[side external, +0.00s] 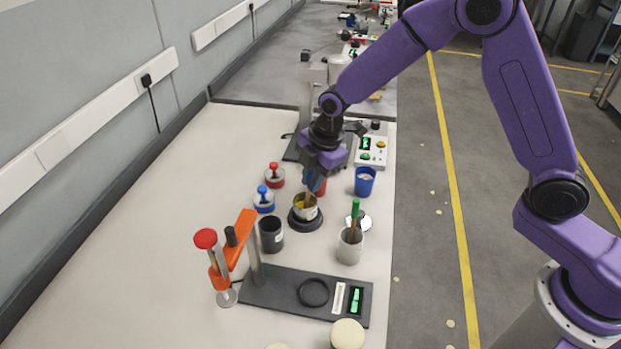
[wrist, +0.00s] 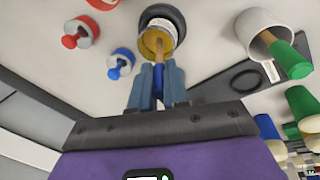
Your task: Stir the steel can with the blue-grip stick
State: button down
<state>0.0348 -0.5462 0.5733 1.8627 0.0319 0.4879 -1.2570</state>
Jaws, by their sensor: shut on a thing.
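My gripper (side external: 314,180) is shut on the blue-grip stick and points down above the steel can (side external: 306,213). In the wrist view my gripper's blue-grey fingers (wrist: 158,84) close on the stick's blue grip. The stick's wooden shaft (wrist: 159,52) runs down into the can's mouth. The can (wrist: 174,22) has a pale label and yellow inside, and stands upright on a round black base (side external: 296,224). The shaft's lower end is hidden inside the can. The shaft also shows in the side view, partly hidden by my gripper.
A pale cup (side external: 349,252) holding a green-grip stick (side external: 355,209) stands front right. A dark cup (side external: 271,237) is left of the can, a blue cup (side external: 365,182) behind right. Red (side external: 275,178) and blue (side external: 264,203) knobbed items sit left. An orange-armed device (side external: 240,240) stands in front.

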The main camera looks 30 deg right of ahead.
dwell(0.3)
jog(key=v, duration=0.6)
jog(key=shift+a+r, duration=0.15)
jog(key=shift+r, duration=0.1)
dwell(0.4)
dwell(0.5)
jog(key=v, duration=0.3)
jog(key=w+v, duration=0.1)
jog(key=shift+s+a+r, duration=0.15)
jog(key=shift+a+r, duration=0.1)
jog(key=shift+r, duration=0.3)
dwell(0.5)
